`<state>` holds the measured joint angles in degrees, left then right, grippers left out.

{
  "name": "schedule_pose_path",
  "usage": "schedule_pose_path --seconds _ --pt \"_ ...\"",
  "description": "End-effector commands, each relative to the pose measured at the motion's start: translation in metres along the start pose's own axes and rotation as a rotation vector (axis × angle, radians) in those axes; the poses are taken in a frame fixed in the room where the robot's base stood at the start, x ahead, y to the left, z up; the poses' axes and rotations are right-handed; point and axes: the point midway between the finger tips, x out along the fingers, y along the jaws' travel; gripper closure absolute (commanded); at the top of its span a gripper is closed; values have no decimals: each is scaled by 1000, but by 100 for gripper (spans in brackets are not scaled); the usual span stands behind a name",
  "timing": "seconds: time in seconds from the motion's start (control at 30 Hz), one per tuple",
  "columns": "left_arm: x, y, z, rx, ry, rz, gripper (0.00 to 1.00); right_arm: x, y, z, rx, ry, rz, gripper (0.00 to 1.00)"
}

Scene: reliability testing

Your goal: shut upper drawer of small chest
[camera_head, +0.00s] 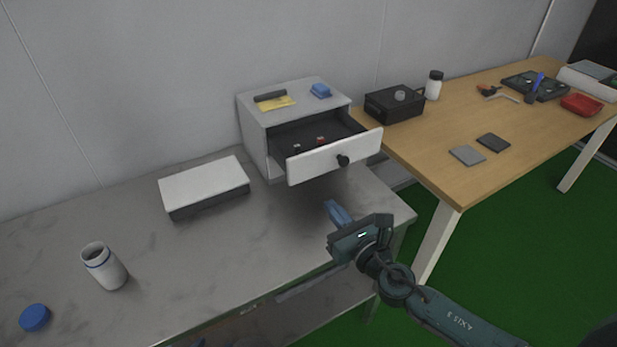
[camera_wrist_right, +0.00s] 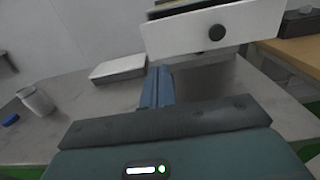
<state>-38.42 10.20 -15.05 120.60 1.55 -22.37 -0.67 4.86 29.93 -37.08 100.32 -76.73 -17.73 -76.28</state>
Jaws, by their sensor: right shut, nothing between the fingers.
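The small chest (camera_head: 257,137) is a grey box at the back right of the grey table. Its upper drawer (camera_head: 318,165) is pulled well out, with a white front, a black round knob (camera_head: 343,160) and a few small items inside. The drawer front also shows at the top of the right wrist view (camera_wrist_right: 185,32). My right gripper (camera_head: 334,207) is shut and empty, with blue fingers, in front of and below the drawer front, apart from it. It also shows in the right wrist view (camera_wrist_right: 157,75). My left gripper is not in view.
A white-topped box (camera_head: 204,185), a white jar (camera_head: 104,268) and a blue lid (camera_head: 34,318) stand on the grey table (camera_head: 215,270). A sponge and other small items lie on the chest. A wooden table (camera_head: 450,180) with a black box (camera_head: 394,105) adjoins at right.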

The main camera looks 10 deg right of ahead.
Motion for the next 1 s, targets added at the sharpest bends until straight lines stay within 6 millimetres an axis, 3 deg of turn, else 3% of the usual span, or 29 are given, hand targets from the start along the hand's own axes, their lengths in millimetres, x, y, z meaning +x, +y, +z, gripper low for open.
schedule_pose_path --seconds 0.3,0.5,0.7,1.0 --pt "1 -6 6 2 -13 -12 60 70 0 1 4 -3 -2 100" --pt "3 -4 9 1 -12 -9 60 100 0 0 5 -1 -1 100" --pt "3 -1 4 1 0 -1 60 112 0 0 5 -1 0 100" --pt "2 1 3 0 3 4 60 112 0 0 6 0 0 100"
